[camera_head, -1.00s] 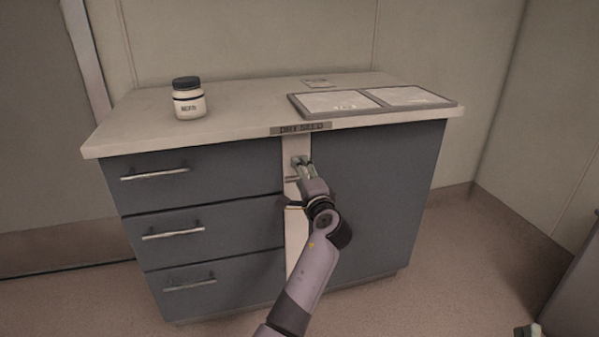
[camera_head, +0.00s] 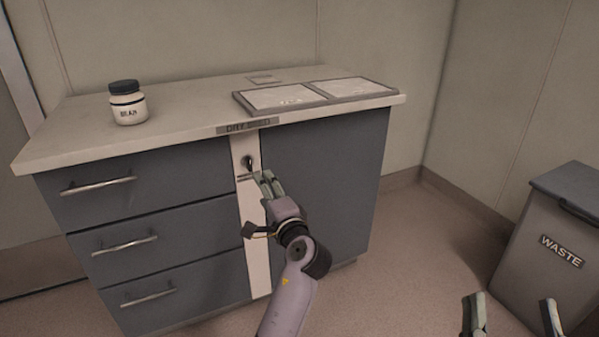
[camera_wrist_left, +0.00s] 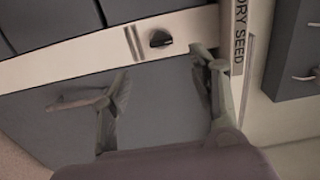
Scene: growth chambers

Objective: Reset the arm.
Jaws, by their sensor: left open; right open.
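My left gripper (camera_head: 267,184) is in front of the cabinet's pale central strip (camera_head: 254,220), just below and in front of a dark knob (camera_head: 248,162). In the left wrist view its two fingers (camera_wrist_left: 158,88) are spread apart with nothing between them. The dark knob (camera_wrist_left: 160,39) shows beyond the fingertips there, clear of them. My right gripper (camera_head: 513,314) shows at the bottom right of the head view, its fingers apart and empty, over the floor.
The grey cabinet has three drawers with bar handles (camera_head: 98,185) at left. On its top (camera_head: 190,105) stand a jar labelled BEAN (camera_head: 128,104) and a two-panel tray (camera_head: 388,93). A WASTE bin (camera_head: 545,245) stands at right. Open floor (camera_head: 400,270) lies between.

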